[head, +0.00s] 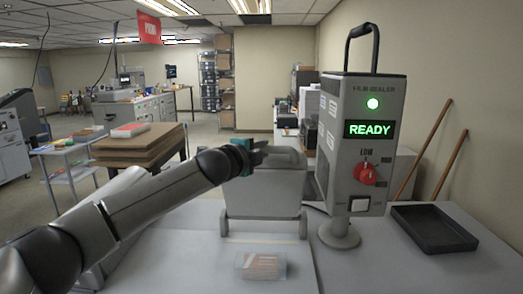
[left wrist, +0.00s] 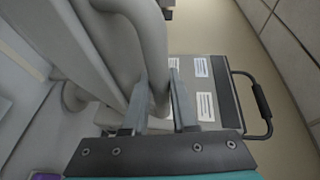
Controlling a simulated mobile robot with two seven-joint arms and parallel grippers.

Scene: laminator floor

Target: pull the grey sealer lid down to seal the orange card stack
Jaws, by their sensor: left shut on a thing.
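The grey sealer lid (head: 262,192) stands raised, close to upright, at the back of the pale worktop in the head view. My left gripper (head: 262,153) is at the lid's top edge and shut on its handle bar. In the left wrist view, the fingers of my left gripper (left wrist: 155,105) sit on both sides of the grey bar (left wrist: 152,50). The orange card stack (head: 262,265) lies flat on the worktop in front of the lid, under what looks like clear film. My right gripper is not in view.
The film sealer control box (head: 363,140) stands to the right, with a green lamp, a "READY" display and a red knob at "LOW". A black tray (head: 433,229) lies further right. Brown boards (head: 125,145) are stacked at the left. The worktop around the cards is clear.

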